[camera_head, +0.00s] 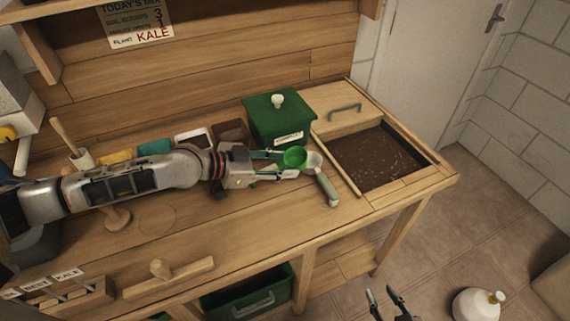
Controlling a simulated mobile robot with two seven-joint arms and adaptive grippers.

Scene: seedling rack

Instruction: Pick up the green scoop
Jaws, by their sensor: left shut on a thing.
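The green scoop (294,157) is on the right part of the wooden bench, in front of the green lidded box. My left gripper (288,166) reaches in from the left with its fingers at the scoop and is shut on it. The fingers hide part of the scoop, and I cannot tell whether it touches the bench. A pale grey-green handle-like piece (327,190) lies just right of the scoop; I cannot tell if they are joined. My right gripper (383,296) is at the bottom edge, off the bench, with its fingers apart and empty.
The green box (279,121) stands close behind the scoop. A soil bin (348,181) is sunk into the bench at right. A wooden tamper (168,270) lies near the front edge. The front of the bench is fairly clear.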

